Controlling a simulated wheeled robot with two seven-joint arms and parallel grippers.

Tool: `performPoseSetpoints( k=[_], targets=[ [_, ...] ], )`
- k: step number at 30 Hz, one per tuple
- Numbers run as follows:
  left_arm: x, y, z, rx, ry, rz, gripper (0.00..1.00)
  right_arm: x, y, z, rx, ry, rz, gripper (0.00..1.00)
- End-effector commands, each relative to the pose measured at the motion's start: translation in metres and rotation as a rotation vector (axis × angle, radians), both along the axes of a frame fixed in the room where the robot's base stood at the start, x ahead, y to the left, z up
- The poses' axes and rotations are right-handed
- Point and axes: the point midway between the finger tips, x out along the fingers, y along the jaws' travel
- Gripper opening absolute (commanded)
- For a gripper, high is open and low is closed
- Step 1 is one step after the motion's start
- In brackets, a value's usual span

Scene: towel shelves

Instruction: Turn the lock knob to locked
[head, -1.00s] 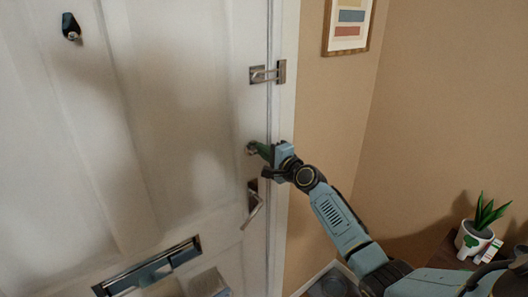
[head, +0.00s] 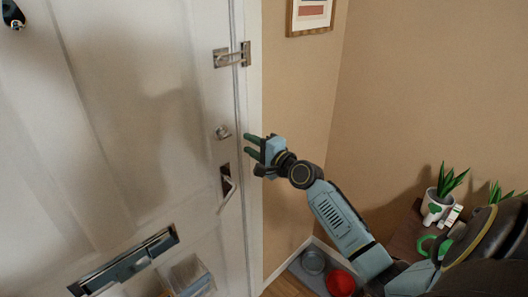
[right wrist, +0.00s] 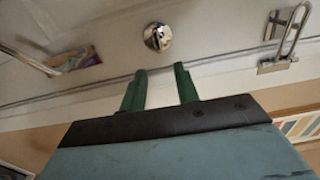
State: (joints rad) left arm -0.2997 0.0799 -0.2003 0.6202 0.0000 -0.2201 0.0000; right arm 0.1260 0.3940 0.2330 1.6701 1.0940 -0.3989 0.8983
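The lock knob (head: 223,132) is a small round silver knob on the white door (head: 130,150), between the latch above and the lever handle below. In the right wrist view the knob (right wrist: 158,37) sits beyond the fingertips, roughly centred between them and apart from them. My right gripper (head: 248,146) is to the right of the knob in the head view, off the door. Its two green fingers (right wrist: 160,78) are spread with nothing between them. The knob's turn position is too small to read. My left gripper is not in view.
A metal swing latch (head: 232,55) is above the knob and a lever handle (head: 227,187) below it. A mail slot (head: 125,263) is low on the door. A picture frame (head: 310,15) hangs on the wall. A potted plant (head: 440,200) stands on a side table at right.

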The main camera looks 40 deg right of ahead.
Motion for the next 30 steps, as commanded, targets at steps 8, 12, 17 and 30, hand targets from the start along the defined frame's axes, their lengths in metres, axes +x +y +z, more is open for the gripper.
performPoseSetpoints(
  k=[8,12,17,30],
  targets=[
    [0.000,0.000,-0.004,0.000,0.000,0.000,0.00,-0.043,-0.003,-0.001,0.000,0.001,0.001,0.31],
    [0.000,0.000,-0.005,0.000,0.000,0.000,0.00,-0.051,-0.004,0.000,0.001,0.000,0.001,0.31],
    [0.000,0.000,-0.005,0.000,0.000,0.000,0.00,-0.053,-0.004,0.000,0.001,0.000,0.001,0.31],
    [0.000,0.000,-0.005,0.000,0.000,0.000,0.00,-0.053,-0.004,0.000,0.001,0.001,0.001,0.31]
  ],
)
